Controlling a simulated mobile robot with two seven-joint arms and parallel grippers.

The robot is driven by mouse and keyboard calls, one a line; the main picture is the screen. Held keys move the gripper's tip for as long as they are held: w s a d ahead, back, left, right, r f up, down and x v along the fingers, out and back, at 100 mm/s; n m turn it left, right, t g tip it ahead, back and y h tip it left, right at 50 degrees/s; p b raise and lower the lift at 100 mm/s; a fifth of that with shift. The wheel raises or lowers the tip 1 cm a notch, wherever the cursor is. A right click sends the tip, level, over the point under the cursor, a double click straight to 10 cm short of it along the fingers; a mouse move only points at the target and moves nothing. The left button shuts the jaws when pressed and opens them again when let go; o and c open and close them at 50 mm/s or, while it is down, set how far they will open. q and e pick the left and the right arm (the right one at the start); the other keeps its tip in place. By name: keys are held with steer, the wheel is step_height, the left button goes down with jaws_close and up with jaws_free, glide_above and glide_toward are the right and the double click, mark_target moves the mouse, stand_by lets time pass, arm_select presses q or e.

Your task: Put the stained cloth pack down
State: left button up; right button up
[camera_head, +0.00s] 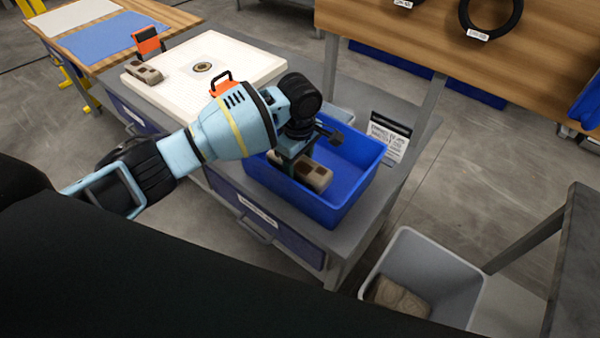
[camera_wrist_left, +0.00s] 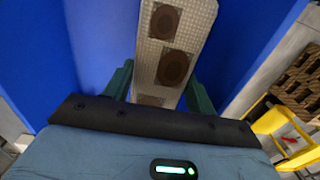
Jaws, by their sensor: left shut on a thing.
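The stained cloth pack (camera_head: 314,176) is pale with dark brown round patches and lies inside the walls of the blue bin (camera_head: 338,213). My left gripper (camera_head: 297,157) points down into the bin and is shut on the pack near one end. In the left wrist view the pack (camera_wrist_left: 178,38) sticks out between the two dark green fingers (camera_wrist_left: 160,88), with blue bin walls around it. I cannot tell whether the pack touches the bin floor. My right gripper is not in view.
A white filter plate (camera_head: 240,62) with orange handles lies left of the bin, with a similar pack (camera_head: 143,72) on its corner. A small sign (camera_head: 386,138) stands right of the bin. A grey bin (camera_head: 437,262) on the floor holds brown cloth (camera_head: 398,297).

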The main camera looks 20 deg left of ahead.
arm_select(q)
step_height(320, 180, down, 5)
steer(key=shift+r+b, duration=0.1)
steer(key=shift+b, duration=0.35)
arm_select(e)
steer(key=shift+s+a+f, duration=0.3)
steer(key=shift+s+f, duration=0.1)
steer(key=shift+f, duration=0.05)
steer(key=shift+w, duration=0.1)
arm_select(q)
steer(key=o, duration=0.8)
steer(key=shift+c, duration=0.2)
steer(key=shift+f, duration=0.2)
steer(key=shift+r, duration=0.1)
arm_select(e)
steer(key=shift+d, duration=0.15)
